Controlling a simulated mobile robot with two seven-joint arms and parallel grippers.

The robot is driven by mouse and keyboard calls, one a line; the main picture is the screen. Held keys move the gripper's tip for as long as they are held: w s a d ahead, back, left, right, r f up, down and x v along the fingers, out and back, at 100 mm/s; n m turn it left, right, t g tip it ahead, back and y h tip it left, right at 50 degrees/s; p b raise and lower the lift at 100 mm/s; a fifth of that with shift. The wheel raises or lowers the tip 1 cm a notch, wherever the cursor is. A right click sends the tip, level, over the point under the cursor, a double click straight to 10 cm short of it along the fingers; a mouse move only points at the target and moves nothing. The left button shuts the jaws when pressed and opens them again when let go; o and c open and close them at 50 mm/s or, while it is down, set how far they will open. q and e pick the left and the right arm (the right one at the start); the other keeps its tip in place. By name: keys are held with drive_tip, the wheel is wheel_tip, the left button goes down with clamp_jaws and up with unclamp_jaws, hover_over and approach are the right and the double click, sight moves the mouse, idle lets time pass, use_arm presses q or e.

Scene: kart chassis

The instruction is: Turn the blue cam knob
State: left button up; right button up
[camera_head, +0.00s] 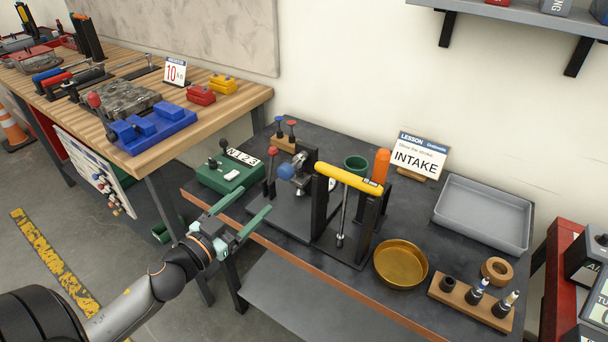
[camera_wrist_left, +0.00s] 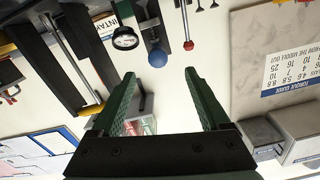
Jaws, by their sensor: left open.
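The blue cam knob (camera_head: 286,171) is a round blue ball on the dark fixture on the black bench. It also shows in the left wrist view as a blue ball (camera_wrist_left: 158,58) on a grey stem. My left gripper (camera_head: 245,209) is open and empty, with green fingers, at the bench's front edge, left of and nearer than the knob. In the left wrist view the knob appears just beyond the gap between the fingertips (camera_wrist_left: 161,76), apart from both. My right gripper is in neither view.
A red-knobbed lever (camera_head: 272,152) stands beside the blue knob. A green counter box (camera_head: 229,171) lies to its left. A yellow-handled frame (camera_head: 349,180) and a brass bowl (camera_head: 400,264) stand to its right. An INTAKE card (camera_head: 418,157) stands behind.

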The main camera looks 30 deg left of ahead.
sight(283, 175)
use_arm(q)
drive_tip(key=w, duration=0.4)
drive_tip(key=w+d+p, duration=0.1)
drive_tip(key=w, duration=0.8)
drive_tip(key=shift+d+r, duration=0.3)
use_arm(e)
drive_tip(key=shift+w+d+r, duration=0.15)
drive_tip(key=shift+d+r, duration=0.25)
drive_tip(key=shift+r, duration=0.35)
use_arm(q)
drive_tip(key=shift+c, duration=0.2)
drive_tip(key=shift+s, duration=0.1)
clamp_jaws()
